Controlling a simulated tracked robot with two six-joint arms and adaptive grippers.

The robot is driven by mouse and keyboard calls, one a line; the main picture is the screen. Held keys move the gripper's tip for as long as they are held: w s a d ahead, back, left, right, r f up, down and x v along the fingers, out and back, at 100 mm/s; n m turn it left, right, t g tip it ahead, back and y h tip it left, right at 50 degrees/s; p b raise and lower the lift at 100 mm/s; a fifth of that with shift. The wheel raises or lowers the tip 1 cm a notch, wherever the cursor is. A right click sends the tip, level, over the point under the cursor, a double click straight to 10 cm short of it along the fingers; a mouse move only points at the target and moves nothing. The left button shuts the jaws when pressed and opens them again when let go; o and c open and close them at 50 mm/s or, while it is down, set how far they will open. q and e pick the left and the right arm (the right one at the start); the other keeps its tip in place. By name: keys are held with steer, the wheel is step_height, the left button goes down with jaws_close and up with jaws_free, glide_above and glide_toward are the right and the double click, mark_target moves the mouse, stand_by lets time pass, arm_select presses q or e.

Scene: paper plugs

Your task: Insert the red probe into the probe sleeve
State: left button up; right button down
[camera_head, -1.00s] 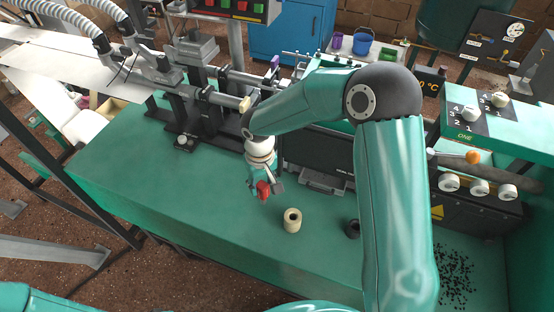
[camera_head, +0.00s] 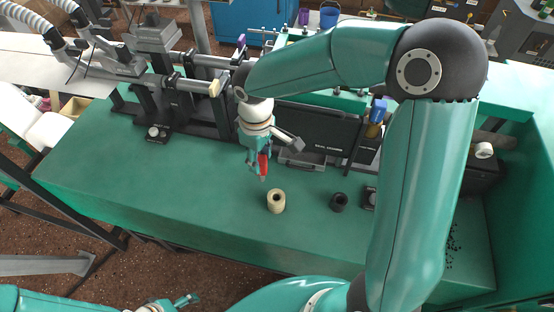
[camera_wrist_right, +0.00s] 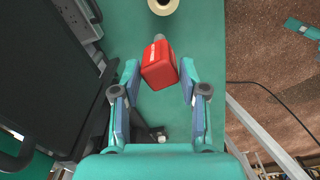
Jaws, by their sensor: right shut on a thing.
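The red probe (camera_head: 263,163) is held in my right gripper (camera_head: 262,172) above the green bench. In the right wrist view the probe (camera_wrist_right: 159,68) shows as a red block with a grey tip, between the two fingers of the gripper (camera_wrist_right: 159,75). A beige hollow cylinder (camera_head: 276,207) stands upright on the bench, its hole facing up. It looks like the probe sleeve and is apart from the probe. Its rim also shows at the top of the right wrist view (camera_wrist_right: 163,10). My left gripper (camera_head: 186,300) is at the bottom edge; its finger opening is unclear.
A small black ring (camera_head: 339,203) stands right of the beige cylinder, with a dark block (camera_head: 370,198) beside it. A black machine (camera_head: 315,132) and a clamp rig (camera_head: 175,85) line the back. The bench's left front (camera_head: 170,190) is clear.

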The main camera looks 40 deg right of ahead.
steer(key=s+r+n, duration=0.1)
steer(key=s+d+r+n, duration=0.1)
steer(key=s, duration=0.1)
steer(key=s+r+n, duration=0.1)
steer(key=shift+s+d+b, duration=0.2)
steer(key=shift+s+b, duration=0.1)
steer(key=shift+n, duration=0.3)
steer(key=shift+f+b, duration=2.4)
steer(key=shift+f, duration=0.5)
steer(key=shift+f+b, duration=2.05)
steer(key=shift+f, duration=0.45)
steer(key=c, duration=0.5)
jaws_free()
steer(key=shift+c, duration=0.2)
steer(key=shift+r, duration=0.15)
